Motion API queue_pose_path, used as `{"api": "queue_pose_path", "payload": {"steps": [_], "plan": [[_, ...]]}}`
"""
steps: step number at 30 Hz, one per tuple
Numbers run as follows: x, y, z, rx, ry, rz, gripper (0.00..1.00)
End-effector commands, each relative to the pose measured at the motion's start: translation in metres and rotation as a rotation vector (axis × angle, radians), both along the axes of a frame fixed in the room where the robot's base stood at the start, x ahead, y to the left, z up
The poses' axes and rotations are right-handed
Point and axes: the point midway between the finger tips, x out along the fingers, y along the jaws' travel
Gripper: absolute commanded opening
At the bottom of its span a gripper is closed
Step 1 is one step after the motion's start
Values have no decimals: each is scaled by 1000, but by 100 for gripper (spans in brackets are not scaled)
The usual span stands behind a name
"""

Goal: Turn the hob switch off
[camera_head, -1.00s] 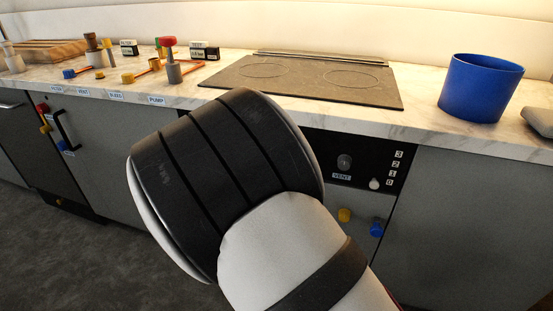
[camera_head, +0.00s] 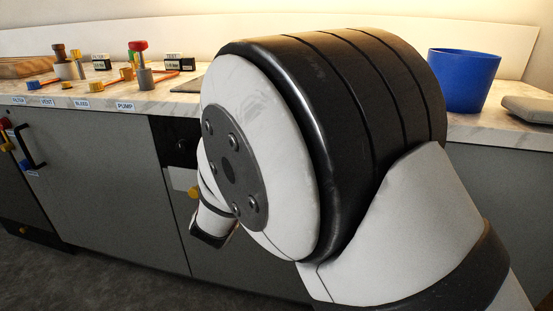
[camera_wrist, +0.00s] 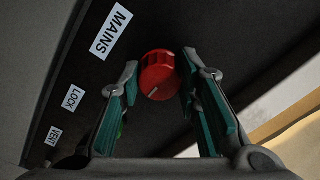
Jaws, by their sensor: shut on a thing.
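A red round knob (camera_wrist: 158,72) with a pale pointer line sits on a dark panel in the wrist view. The line points toward the lower part of the picture, slightly left. A white MAINS label (camera_wrist: 110,31) is to the knob's upper left. My gripper (camera_wrist: 160,76) has its green-padded fingers on either side of the knob and is shut on it. In the head view my arm hides the gripper, the knob and most of the hob. Only a thin dark edge of the hob (camera_head: 188,83) shows on the counter.
A blue bin (camera_head: 465,80) stands on the counter at right. Red- and yellow-topped fittings (camera_head: 139,62) stand at left.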

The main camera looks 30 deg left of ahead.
Motion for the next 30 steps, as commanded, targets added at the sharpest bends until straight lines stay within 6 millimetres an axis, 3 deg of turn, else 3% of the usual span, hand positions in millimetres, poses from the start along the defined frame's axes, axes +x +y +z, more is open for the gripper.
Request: {"api": "queue_pose_path", "payload": {"steps": [14,15,18,30], "plan": [[-1,0,-1,15,6,1,3],[-1,0,-1,15,6,0,33],[-1,0,-1,14,5,1,51],[-7,-1,-1,14,6,2,51]]}}
